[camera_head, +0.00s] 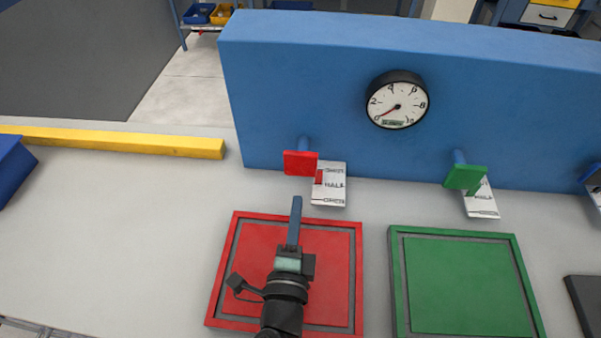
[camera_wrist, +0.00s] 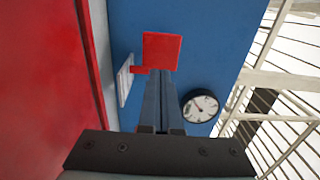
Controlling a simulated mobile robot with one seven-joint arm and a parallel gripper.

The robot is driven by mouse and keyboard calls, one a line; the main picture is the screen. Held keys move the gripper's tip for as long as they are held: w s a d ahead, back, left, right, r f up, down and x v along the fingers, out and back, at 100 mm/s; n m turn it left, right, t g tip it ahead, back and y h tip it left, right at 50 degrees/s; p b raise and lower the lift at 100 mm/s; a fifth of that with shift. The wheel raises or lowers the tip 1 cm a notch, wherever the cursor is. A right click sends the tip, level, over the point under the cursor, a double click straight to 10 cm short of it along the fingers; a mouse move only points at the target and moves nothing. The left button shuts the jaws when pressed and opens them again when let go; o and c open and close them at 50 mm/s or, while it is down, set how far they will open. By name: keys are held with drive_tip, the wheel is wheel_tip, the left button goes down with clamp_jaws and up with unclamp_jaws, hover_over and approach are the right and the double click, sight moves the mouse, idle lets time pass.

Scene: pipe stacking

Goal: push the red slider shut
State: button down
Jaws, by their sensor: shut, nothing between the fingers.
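The red slider (camera_head: 301,163) is a flat red plate on a blue stem, standing out from the front of the blue wall panel (camera_head: 330,85). My gripper (camera_head: 296,199) is shut and empty, above the far part of the red square pad and a little short of the red slider. In the wrist view the shut fingers (camera_wrist: 161,80) point at the lower part of the red slider (camera_wrist: 162,50). I cannot tell whether they touch it.
The red pad (camera_head: 232,270) lies under my arm, with a green pad (camera_head: 460,285) to its right. A green slider (camera_head: 464,177) and a round dial (camera_head: 397,99) are on the panel. A yellow bar (camera_head: 120,141) lies at the left.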

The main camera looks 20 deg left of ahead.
sight(303, 165)
drive_tip(key=p+x, duration=0.1)
drive_tip(key=x, duration=0.6)
drive_tip(key=shift+w, duration=0.15)
drive_tip(key=x, duration=0.4)
drive_tip(key=shift+w+a, duration=0.15)
drive_tip(key=shift+w, duration=0.05)
drive_tip(key=shift+r, duration=0.2)
drive_tip(key=shift+r, duration=0.1)
